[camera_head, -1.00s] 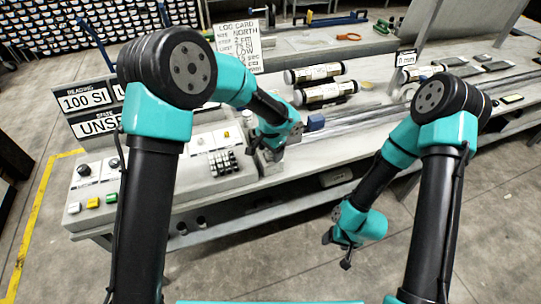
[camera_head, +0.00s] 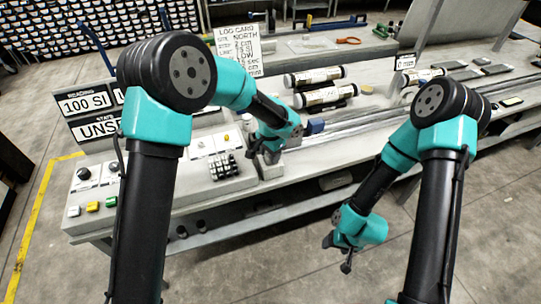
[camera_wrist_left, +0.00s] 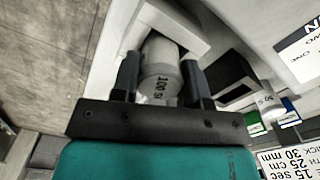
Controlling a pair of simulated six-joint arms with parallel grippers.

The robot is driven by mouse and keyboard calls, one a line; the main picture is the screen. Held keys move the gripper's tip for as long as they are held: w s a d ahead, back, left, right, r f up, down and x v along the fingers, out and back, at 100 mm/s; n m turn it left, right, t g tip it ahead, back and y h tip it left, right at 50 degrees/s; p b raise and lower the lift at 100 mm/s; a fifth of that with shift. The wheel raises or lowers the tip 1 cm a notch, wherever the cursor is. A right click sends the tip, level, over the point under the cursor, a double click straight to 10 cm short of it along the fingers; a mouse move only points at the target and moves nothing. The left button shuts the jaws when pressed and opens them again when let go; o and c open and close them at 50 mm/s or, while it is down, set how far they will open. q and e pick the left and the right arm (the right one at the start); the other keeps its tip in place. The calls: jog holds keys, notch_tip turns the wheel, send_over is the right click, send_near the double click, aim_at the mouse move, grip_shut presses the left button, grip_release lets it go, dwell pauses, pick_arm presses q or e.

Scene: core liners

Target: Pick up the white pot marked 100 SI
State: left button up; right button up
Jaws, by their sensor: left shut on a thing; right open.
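The white pot marked 100 SI (camera_wrist_left: 160,75) sits between the two fingers of my left gripper in the left wrist view, its label turned sideways. My left gripper (camera_wrist_left: 157,85) is shut on it, with a finger against each side. In the head view my left gripper (camera_head: 268,152) is low over the bench beside the keypad panel, and the pot cannot be made out there. My right gripper (camera_head: 340,255) is open and empty, hanging in front of the bench above the floor.
A control panel with a keypad (camera_head: 222,166) and coloured buttons is left of my left gripper. A display (camera_head: 90,104) reads 100 SI. Core cylinders (camera_head: 325,94) lie behind on the bench. A log card (camera_head: 238,48) stands at the back.

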pick_arm(q)
jog(key=shift+r, duration=1.6)
jog(key=shift+s+r, duration=0.1)
jog(key=shift+s, duration=0.25)
jog(key=s+r, duration=0.1)
jog(key=s, duration=1.4)
jog(key=shift+s+r, duration=0.15)
jog(key=shift+r, duration=0.05)
